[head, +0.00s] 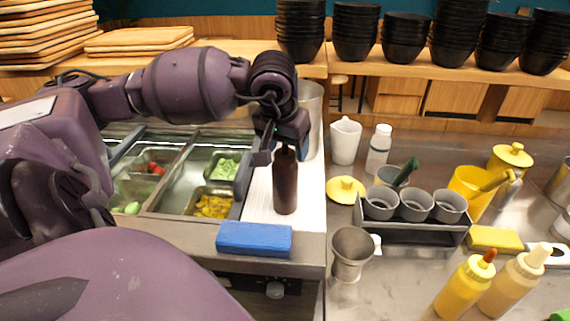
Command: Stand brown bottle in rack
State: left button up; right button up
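The brown bottle (286,187) stands upright on a white board beside the topping bins. My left gripper (282,157) comes down over its neck from above. Its fingers are on either side of the neck and look spread apart from it; the bottle's top is hidden by the gripper. A dark grey rack (412,235) with three grey cups in it stands on the steel counter to the right. I cannot tell whether it is the task's rack. My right gripper is not in view.
A blue block (254,239) lies on the front ledge, just before the bottle. A metal cup (351,254), a yellow lid (345,189), a white pitcher (345,141) and a white bottle (378,150) surround the rack's left side. Yellow squeeze bottles (465,286) stand at front right.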

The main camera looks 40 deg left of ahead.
pick_arm(q)
grip_shut()
jog(key=shift+r, duration=0.1)
